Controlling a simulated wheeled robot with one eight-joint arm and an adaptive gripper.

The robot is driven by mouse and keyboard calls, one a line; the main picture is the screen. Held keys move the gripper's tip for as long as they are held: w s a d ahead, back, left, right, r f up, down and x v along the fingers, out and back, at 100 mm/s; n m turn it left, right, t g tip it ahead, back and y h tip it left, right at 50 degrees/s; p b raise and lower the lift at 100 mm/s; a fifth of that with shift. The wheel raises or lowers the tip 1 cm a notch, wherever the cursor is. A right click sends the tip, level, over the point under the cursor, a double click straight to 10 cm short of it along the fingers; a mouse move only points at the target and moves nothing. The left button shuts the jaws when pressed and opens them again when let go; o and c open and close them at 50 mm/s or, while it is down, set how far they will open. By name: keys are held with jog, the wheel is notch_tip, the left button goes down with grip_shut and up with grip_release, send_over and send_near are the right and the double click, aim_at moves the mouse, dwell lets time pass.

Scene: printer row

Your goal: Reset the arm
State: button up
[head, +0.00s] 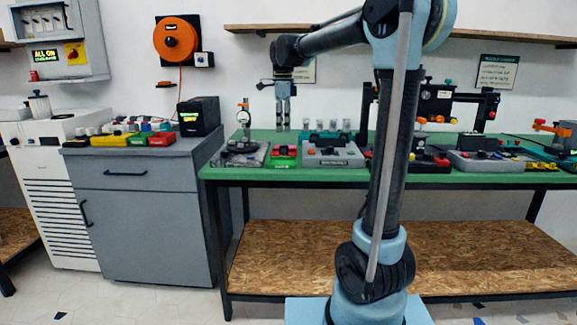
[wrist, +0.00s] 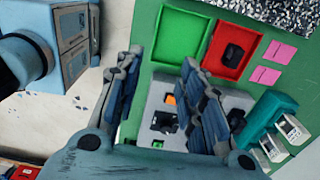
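My arm rises in front of the green bench (head: 208,172) in the head view, with its upper link reaching left. My gripper (head: 283,127) hangs fingers-down above the bench, over its left part. In the wrist view my gripper (wrist: 161,60) has its two fingers apart with nothing between them, so it is open and empty. Below the fingers is a grey device (wrist: 158,100) with buttons, which also shows in the head view (head: 332,155). A green tray (wrist: 180,35) and a red tray (wrist: 238,40) lie beside it.
A teal printer-like unit (wrist: 268,112) stands near the grey device. A dark frame machine (head: 436,100) stands farther right. A grey cabinet (head: 140,195) with coloured boxes is at the left. A wooden shelf (head: 500,37) runs along the wall above the bench.

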jog(key=s+d+f+n, duration=0.4)
jog(key=s+d+n, duration=0.1)
jog(key=s+d, duration=0.4)
jog(key=s+d+f+n+t, duration=0.1)
jog(key=s+d+f+n, duration=0.5)
jog(key=s+f, duration=0.5)
jog(key=s+d+f+n+t, duration=0.1)
jog(key=s+d+f+n, duration=0.5)
jog(key=s+f, duration=0.5)
jog(key=shift+s+f+n, duration=0.25)
jog(key=shift+s+n, duration=0.55)
jog(key=shift+s, duration=0.05)
jog(key=shift+d, duration=0.15)
